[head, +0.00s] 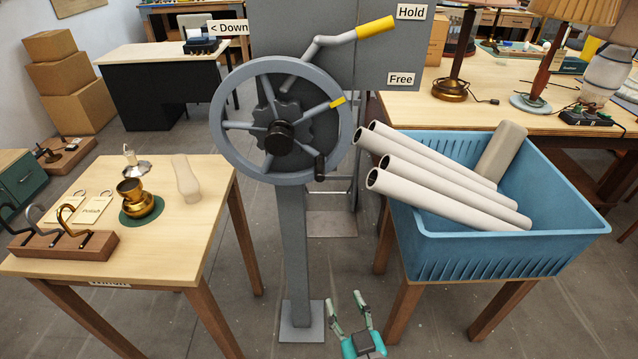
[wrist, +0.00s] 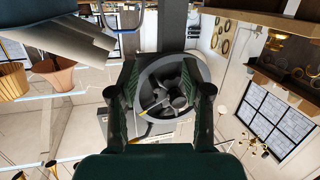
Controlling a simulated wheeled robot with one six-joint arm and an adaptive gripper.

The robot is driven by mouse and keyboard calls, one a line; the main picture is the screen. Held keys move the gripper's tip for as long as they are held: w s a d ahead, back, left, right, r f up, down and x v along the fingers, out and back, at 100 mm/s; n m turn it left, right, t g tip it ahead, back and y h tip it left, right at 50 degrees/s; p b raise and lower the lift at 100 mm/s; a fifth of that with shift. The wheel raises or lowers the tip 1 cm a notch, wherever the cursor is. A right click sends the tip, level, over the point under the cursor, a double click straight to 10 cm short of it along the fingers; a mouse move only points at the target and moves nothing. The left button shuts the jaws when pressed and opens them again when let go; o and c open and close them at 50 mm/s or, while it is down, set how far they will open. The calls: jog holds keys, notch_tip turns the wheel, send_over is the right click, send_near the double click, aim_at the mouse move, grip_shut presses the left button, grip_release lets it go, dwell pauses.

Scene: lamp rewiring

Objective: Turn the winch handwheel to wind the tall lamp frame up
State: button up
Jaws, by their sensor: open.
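The winch handwheel (head: 219,133) is a large grey spoked wheel on a grey post in the head view, with a dark hub (head: 279,137) and a dark crank knob (head: 319,167) at its lower right rim. A yellow-tipped lever (head: 375,27) stands above it, its tip nearer the "Hold" label than "Free". My gripper (head: 348,301) is open and empty, low beside the foot of the post, well below the wheel. In the wrist view my gripper (wrist: 163,92) points up at the handwheel (wrist: 146,83), which shows between the fingers, apart from them. I cannot make out the tall lamp frame.
A blue crate (head: 500,246) with several pale tubes stands close on the right, some tubes sticking out toward the wheel. A wooden table (head: 150,245) with lamp parts and hooks stands on the left. A gap of floor lies between them around the post.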

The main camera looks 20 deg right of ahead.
jog(key=w+r+m+h, duration=0.2)
jog(key=w+r, duration=0.5)
jog(key=w, duration=0.1)
jog(key=m+t+h, duration=0.1)
jog(key=m+h, duration=0.2)
send_near(320, 178)
jog(key=w, duration=0.2)
jog(key=x, duration=1)
jog(key=shift+w+d, duration=0.25)
jog(key=shift+d, duration=0.15)
jog(key=shift+c, duration=0.3)
grip_shut()
